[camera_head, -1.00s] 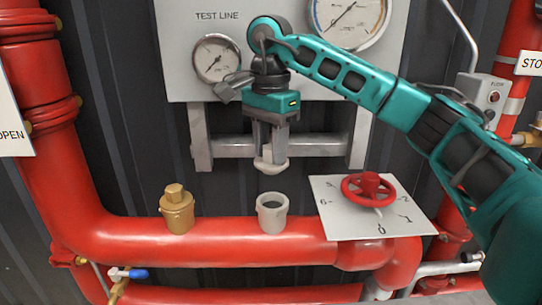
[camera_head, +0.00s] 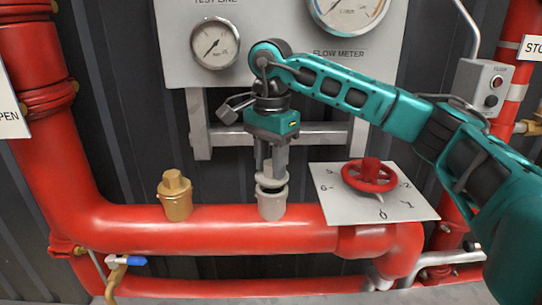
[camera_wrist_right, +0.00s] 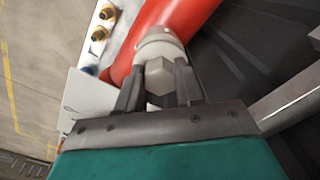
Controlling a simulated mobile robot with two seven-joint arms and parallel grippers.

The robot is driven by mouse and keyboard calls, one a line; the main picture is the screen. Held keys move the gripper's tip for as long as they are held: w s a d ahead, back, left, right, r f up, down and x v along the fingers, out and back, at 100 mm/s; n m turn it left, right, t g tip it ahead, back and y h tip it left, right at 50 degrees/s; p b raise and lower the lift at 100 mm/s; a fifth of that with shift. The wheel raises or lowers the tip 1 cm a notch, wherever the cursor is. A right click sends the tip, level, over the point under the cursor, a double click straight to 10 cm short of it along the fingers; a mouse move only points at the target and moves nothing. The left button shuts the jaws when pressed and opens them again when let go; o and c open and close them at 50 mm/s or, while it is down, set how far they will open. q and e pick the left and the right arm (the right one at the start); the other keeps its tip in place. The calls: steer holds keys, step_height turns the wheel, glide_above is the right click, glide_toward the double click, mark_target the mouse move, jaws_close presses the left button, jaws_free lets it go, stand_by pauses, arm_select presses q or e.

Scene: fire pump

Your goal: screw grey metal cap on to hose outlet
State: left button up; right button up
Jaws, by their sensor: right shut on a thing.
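The grey metal cap (camera_head: 271,182) is between the fingers of my right gripper (camera_head: 272,172), which points down. In the right wrist view, the fingers (camera_wrist_right: 160,92) are shut on the cap's hexagonal head (camera_wrist_right: 160,75). The grey hose outlet (camera_head: 271,207) stands upright on the red pipe, directly below the cap. The cap is at the outlet's mouth and looks roughly lined up with it. I cannot tell whether they touch or whether any thread has caught. My left gripper is not in view.
A brass-capped outlet (camera_head: 175,196) stands to the left on the red pipe (camera_head: 120,228). A red handwheel (camera_head: 369,176) on a white dial plate (camera_head: 330,200) is close on the right. The gauge panel (camera_head: 270,65) is behind my arm.

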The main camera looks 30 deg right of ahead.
steer(key=shift+f, duration=0.25)
stand_by(1.1)
stand_by(0.4)
steer(key=shift+f, duration=0.3)
steer(key=shift+f, duration=0.4)
stand_by(1.1)
steer(key=o, duration=0.5)
jaws_close()
steer(key=m+p, duration=0.1)
steer(key=m, duration=0.2)
steer(key=shift+r, duration=0.1)
steer(key=m, duration=0.3)
steer(key=shift+w, duration=0.1)
